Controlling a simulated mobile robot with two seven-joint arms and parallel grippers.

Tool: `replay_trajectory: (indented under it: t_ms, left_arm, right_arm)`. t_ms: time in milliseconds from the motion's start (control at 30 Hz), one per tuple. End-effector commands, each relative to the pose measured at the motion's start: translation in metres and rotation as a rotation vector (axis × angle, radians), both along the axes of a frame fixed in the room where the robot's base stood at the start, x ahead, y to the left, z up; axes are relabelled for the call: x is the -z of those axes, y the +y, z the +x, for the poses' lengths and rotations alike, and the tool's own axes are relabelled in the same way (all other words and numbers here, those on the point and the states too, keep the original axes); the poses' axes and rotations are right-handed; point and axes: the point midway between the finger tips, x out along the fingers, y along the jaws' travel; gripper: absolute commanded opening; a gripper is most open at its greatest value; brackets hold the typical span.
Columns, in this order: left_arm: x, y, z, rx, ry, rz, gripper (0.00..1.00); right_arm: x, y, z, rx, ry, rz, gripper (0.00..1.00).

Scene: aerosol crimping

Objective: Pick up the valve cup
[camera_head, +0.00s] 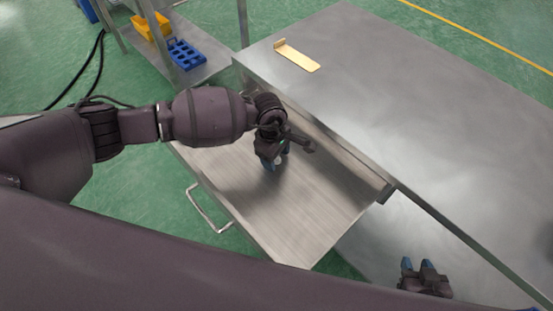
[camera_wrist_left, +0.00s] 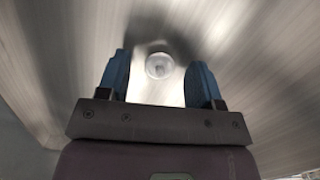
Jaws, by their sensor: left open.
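The valve cup (camera_wrist_left: 159,66) is a small round, pale metallic piece on the drawer floor in the left wrist view. It lies between the blue fingertips of my left gripper (camera_wrist_left: 158,78) in that picture, with space on both sides. My left gripper (camera_head: 275,160) is open and points down over the drawer (camera_head: 300,205) in the head view, where it hides the valve cup.
The metal table (camera_head: 420,110) borders the drawer on the right and carries a flat yellowish plate (camera_head: 297,55). A drawer handle (camera_head: 205,210) sticks out at the left. A yellow bin (camera_head: 150,27) and a blue rack (camera_head: 186,54) stand on a shelf at upper left.

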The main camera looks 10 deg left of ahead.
Motion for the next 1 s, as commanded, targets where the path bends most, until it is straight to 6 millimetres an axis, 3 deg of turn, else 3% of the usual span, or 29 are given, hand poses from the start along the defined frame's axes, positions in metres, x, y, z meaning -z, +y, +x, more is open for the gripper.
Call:
replay_trajectory:
  t_ms: [233, 600, 1000]
  left_arm:
    - [0.0022, -0.0004, 0.0003, 0.0, -0.001, 0.0, 0.6]
    - [0.0021, -0.0004, 0.0003, 0.0, -0.001, 0.0, 0.07]
    - [-0.004, -0.0003, 0.0007, 0.0, -0.003, -0.001, 0.06]
  right_arm:
    - [0.0031, -0.0007, -0.0043, 0.002, 0.011, 0.0, 0.38]
    - [0.0051, -0.0014, -0.0079, 0.004, 0.018, 0.0, 0.38]
    - [0.0028, -0.001, -0.0051, 0.003, 0.012, -0.001, 0.38]
